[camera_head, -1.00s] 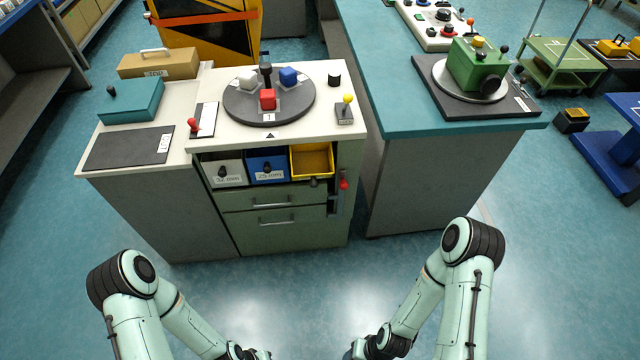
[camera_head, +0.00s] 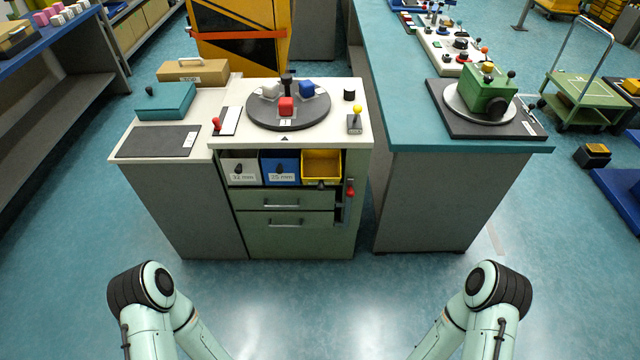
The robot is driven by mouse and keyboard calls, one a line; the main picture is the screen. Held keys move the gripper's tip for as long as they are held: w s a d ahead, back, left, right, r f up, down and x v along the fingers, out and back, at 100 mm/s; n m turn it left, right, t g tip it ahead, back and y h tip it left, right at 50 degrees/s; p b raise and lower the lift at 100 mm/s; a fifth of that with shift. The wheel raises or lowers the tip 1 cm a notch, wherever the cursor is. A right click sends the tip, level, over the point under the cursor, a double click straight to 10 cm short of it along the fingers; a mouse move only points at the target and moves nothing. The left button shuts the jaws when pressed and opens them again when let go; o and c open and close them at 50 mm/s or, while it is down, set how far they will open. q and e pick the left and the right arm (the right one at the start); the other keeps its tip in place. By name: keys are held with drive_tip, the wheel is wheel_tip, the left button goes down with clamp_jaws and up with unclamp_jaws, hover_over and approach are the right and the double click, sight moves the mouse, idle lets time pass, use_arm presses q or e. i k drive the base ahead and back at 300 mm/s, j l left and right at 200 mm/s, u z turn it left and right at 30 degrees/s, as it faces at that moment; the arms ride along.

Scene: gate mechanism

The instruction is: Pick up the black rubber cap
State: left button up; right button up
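A small black cylinder that looks like the black rubber cap (camera_head: 349,95) stands upright on the white worktop (camera_head: 225,150), near its back right corner. It is right of the dark round turntable (camera_head: 262,115) and behind a yellow-knobbed lever (camera_head: 355,118).
Under the worktop are grey, blue and yellow bins (camera_head: 321,180) and two drawers (camera_head: 283,220). A red-handled lever (camera_head: 350,189) sits at the cabinet's right. A teal bench (camera_head: 410,140) with a green device (camera_head: 485,95) stands to the right. The floor before the cabinet is clear.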

sight(349, 91)
drive_tip(key=i+l, duration=0.2)
drive_tip(key=l, duration=0.2)
drive_tip(key=i+l, duration=0.45)
drive_tip(key=l, duration=0.3)
